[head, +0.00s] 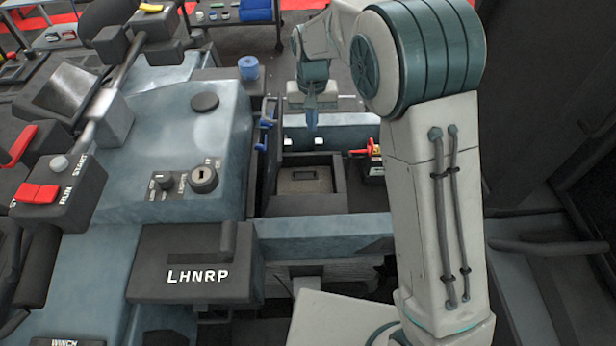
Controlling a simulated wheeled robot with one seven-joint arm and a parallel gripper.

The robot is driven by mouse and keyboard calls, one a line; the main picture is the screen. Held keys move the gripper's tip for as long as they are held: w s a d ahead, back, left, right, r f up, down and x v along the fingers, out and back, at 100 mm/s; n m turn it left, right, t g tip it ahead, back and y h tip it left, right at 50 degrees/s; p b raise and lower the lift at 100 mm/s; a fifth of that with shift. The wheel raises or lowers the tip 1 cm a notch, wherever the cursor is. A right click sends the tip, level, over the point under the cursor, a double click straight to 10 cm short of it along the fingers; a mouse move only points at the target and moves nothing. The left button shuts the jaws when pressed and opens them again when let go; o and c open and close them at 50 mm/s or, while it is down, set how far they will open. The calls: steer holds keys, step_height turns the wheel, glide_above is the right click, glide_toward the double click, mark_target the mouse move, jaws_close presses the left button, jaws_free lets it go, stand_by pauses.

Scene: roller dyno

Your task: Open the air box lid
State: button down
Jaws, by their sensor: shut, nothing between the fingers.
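The air box (333,201) is a dark, square-rimmed box in the bay at picture centre. Inside its rim lies a brownish panel (304,185) with a small dark handle. A dark panel with blue clips (266,150) stands upright along the box's left side; it looks like the lid raised on its left edge, though I see it nearly edge-on. My gripper (312,122) points down above and behind the box, its blue fingers shut and empty. It appears apart from the upright panel, to its right.
A blue-grey deck with knobs (202,180) lies left of the bay, with a dark LHNRP block (190,262) in front. A dark unit with a red part (373,163) sits right of the box, close to my arm. A blue roll (248,68) stands behind the deck.

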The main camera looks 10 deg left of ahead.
steer(key=shift+w+d+r+p, duration=0.2)
steer(key=shift+d+r+p, duration=0.5)
steer(key=shift+r, duration=0.3)
steer(key=shift+w+d+r+p, duration=0.15)
steer(key=shift+d+r+p, duration=0.55)
steer(key=shift+r, duration=0.3)
